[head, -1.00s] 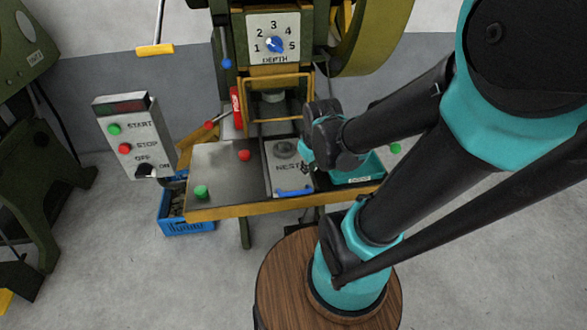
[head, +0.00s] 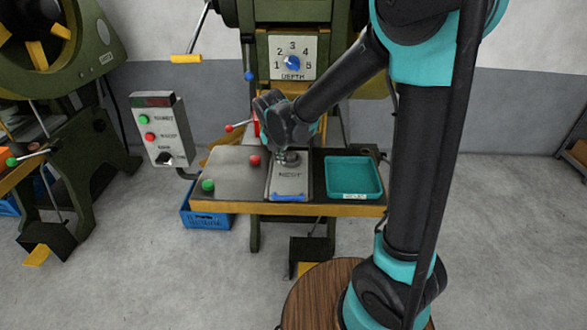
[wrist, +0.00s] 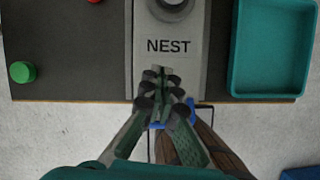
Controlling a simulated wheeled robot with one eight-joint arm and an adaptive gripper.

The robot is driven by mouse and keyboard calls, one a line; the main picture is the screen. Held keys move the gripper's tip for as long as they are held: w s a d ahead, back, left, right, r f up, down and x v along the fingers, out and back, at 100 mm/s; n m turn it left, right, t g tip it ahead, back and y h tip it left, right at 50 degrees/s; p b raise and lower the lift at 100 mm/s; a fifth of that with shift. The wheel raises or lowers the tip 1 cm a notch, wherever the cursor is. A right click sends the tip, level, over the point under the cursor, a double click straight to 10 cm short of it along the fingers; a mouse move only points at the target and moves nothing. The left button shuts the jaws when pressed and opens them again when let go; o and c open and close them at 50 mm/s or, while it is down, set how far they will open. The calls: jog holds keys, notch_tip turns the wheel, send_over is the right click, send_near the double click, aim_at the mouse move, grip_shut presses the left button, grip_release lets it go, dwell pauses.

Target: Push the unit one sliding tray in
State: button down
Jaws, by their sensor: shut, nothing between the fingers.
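The sliding tray (head: 289,184) is a grey plate marked NEST in the middle of the press table, with a blue handle (head: 288,197) at its front edge. A round grey fitting stands on it behind the lettering. In the wrist view the tray (wrist: 143,63) runs up the middle, and my gripper (wrist: 160,70) appears over its front part, just below the lettering. The fingers are together and empty, and they partly cover the blue handle (wrist: 202,103). Contact with the tray cannot be told.
A teal bin (head: 352,174) sits right of the tray. Green (head: 208,185) and red (head: 254,160) buttons are on the table to the left. A blue crate (head: 206,218) is below the table.

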aim_at(287, 170)
jog(key=x, duration=0.9)
jog(key=shift+w+f, duration=0.1)
jog(key=shift+f, duration=0.15)
jog(key=w, duration=0.3)
jog(key=shift+d+f, duration=0.25)
jog(key=shift+d, duration=0.05)
jog(key=shift+w+d, duration=0.1)
jog(key=shift+w, duration=0.4)
jog(key=w, duration=1.3)
jog(key=shift+w+d, duration=0.2)
jog(key=shift+w, duration=0.2)
jog(key=shift+s, duration=0.15)
